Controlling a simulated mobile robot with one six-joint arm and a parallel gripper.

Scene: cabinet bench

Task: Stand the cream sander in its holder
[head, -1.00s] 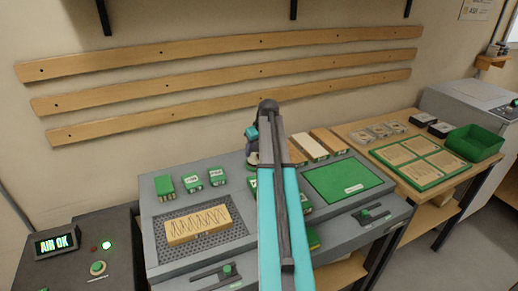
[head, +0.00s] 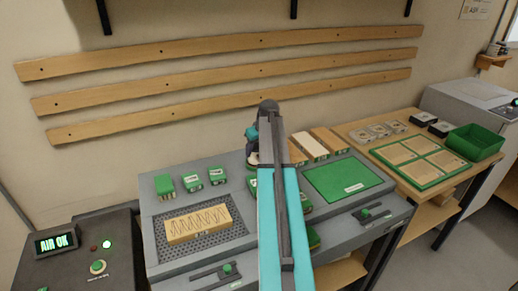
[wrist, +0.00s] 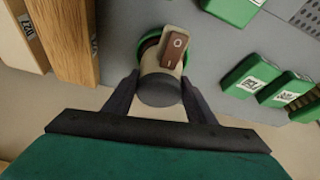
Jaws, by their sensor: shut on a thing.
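The cream sander (wrist: 165,58) is between the fingers of my gripper (wrist: 160,95) in the wrist view, which are shut on it. Its dark round end (wrist: 160,92) faces the camera, and a brown switch (wrist: 174,48) sits on its side. A green rounded edge (wrist: 150,45) shows beside and beneath the sander; I cannot tell whether it is the holder or part of the sander. In the head view, the sander (head: 252,158) is a small cream patch at the back of the grey bench, mostly hidden by my gripper and arm.
Green labelled blocks (head: 192,181) stand left of my gripper. Wooden and cream blocks (head: 311,146) stand to its right, close by in the wrist view too. A wood piece (head: 197,222) lies on the perforated plate. A green pad (head: 343,181) lies on the right.

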